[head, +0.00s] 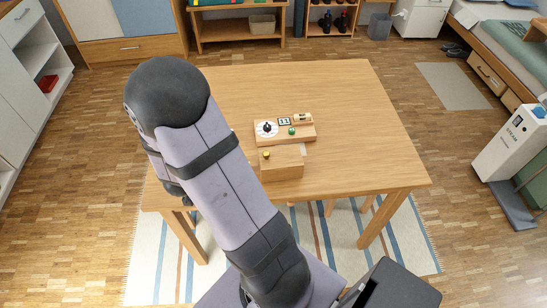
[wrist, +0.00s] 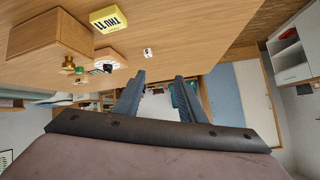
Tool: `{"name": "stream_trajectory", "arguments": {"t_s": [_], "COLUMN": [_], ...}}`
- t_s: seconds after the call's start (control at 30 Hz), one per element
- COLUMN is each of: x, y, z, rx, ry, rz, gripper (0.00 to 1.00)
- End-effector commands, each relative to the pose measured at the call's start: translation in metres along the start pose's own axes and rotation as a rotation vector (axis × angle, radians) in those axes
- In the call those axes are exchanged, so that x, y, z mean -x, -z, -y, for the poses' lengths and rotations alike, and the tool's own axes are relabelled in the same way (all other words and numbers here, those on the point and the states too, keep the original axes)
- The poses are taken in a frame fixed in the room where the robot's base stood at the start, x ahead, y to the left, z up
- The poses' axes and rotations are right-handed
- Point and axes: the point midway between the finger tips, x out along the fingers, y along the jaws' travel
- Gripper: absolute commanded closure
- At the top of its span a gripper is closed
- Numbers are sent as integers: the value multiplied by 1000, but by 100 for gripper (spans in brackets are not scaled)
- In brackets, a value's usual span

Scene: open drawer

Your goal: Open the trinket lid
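A wooden box (head: 284,170) with a small brass-coloured knob (head: 266,155) stands near the middle of the table. Its top looks closed, though I cannot make out a lid seam. In the wrist view the box (wrist: 45,38) is at the upper left, with its knob (wrist: 68,63) at its lower right corner. My gripper (wrist: 157,84) is open, with two blue-grey fingers apart and nothing between them. It is away from the box, which lies left of the fingers in the wrist view. In the head view my gripper is hidden behind my arm.
A wooden board (head: 300,137) with a black dial (head: 267,127), a green button (head: 292,131) and other small parts lies behind the box. A yellow block (wrist: 120,18) with dark lettering shows in the wrist view. The right side of the table (head: 365,130) is clear.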

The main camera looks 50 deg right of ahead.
Motion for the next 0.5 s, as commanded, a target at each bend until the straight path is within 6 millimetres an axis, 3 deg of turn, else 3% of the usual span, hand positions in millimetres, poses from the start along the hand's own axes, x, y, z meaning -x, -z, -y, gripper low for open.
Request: {"name": "stream_trajectory", "arguments": {"t_s": [0.03,0.1,0.3,0.5], "x": [-22,-35,-39,-43], "y": [-7,1,13,3], "z": [-27,-60,-142,-159], "rx": [-26,-58,-58,17], "ry": [-68,-165,-423,-504], "rz": [-79,-204,-532,-651], "gripper": [63,63,63,63]}}
